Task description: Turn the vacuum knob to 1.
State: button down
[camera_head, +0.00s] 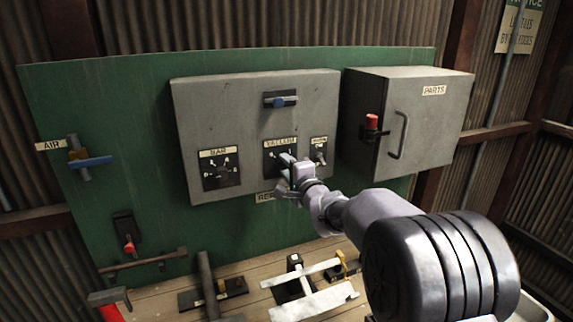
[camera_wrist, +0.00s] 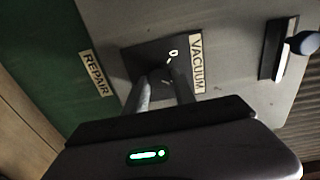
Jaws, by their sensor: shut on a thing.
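The vacuum knob sits on a black square plate (camera_head: 272,168) under the VACUUM label (camera_head: 281,143), on the front of the grey panel box. My gripper (camera_head: 286,166) is at this plate in the head view, covering its right part. In the wrist view, two fingers of my gripper (camera_wrist: 164,90) reach onto the black plate (camera_wrist: 150,56) and are shut on the knob. The knob itself is mostly hidden by the fingers. A white numeral mark (camera_wrist: 173,54) shows near the VACUUM label, but the knob's pointing direction cannot be made out.
A BAR dial (camera_head: 219,170) is on the left of the box. A small switch (camera_head: 320,152) is close right of my gripper. A blue-knobbed slider (camera_head: 281,100) is above. The PARTS cabinet (camera_head: 410,120) stands right. Tools lie on the wooden bench (camera_head: 255,300) below.

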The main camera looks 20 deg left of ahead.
jog(key=shift+m+p, duration=0.3)
jog(key=shift+m, duration=0.7)
jog(key=shift+f, duration=0.1)
jog(key=c, duration=1)
grip_release()
jog(key=shift+c, duration=0.2)
jog(key=v, duration=1.7)
jog(key=shift+d, duration=0.25)
